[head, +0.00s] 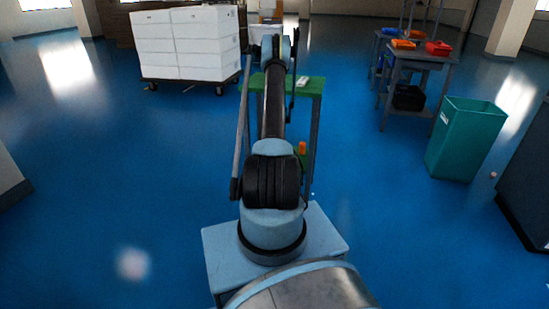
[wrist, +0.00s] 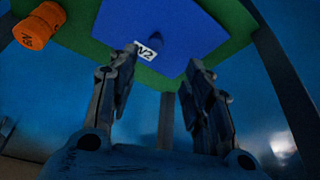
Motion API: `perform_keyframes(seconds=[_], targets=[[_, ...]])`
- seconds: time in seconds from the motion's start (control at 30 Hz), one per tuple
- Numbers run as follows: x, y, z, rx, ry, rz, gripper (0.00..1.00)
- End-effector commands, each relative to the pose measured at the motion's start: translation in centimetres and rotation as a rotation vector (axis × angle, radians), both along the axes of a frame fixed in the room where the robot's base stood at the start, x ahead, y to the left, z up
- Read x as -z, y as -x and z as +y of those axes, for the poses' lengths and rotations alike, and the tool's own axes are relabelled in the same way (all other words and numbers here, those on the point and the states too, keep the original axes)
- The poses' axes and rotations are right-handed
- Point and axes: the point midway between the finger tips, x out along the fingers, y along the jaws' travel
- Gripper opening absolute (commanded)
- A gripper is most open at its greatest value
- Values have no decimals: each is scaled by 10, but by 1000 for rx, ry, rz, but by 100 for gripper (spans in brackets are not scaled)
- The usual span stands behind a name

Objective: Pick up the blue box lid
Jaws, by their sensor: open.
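In the wrist view, a flat blue panel (wrist: 190,28) shows beyond my gripper on a green surface, with a white label marked N2 (wrist: 146,51) at its near edge. A small dark-blue knob-like part (wrist: 156,40) stands on it by the label. I cannot tell whether the panel is the box lid. My gripper (wrist: 163,64) is open and empty, its two fingers apart on either side of the label and short of the panel's middle.
An orange cylinder (wrist: 39,26) is at the upper left in the wrist view. In the head view, a cart of white boxes (head: 187,44) stands behind left. A green bin (head: 466,138) and a grey table (head: 420,57) with coloured trays stand right. Blue floor is open left.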

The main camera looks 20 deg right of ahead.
Motion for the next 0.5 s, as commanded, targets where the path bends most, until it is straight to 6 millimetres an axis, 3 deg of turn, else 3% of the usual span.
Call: perform_keyframes(seconds=[0.2,0.5], targets=[[28,-7,-19,16,0,0,46],[49,-14,-25,21,0,0,46]])
